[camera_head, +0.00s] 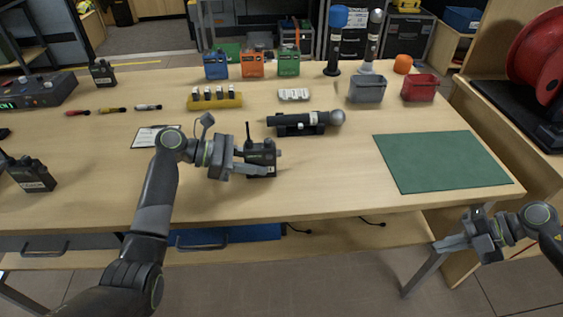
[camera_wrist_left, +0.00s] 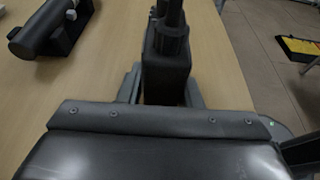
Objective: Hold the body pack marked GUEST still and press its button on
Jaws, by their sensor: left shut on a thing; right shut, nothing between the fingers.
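A black body pack (camera_head: 262,154) with a short antenna stands upright on the table in front of the microphone stand. Its front label is too small to read. My left gripper (camera_head: 258,169) is shut on this pack, coming in from the left. In the left wrist view the dark pack (camera_wrist_left: 167,65) sits between the two fingers (camera_wrist_left: 162,90). A small light knob shows on the pack's right side in the head view; I cannot tell whether it is the button. My right gripper (camera_head: 455,240) is shut and empty, off the table's front right edge.
Another pack (camera_head: 32,174) stands at the left and one (camera_head: 103,73) farther back. A microphone on a stand (camera_head: 302,124) is just behind the held pack. A green mat (camera_head: 440,161) lies bare at the right. Grey (camera_head: 367,89) and red (camera_head: 419,88) bins stand behind.

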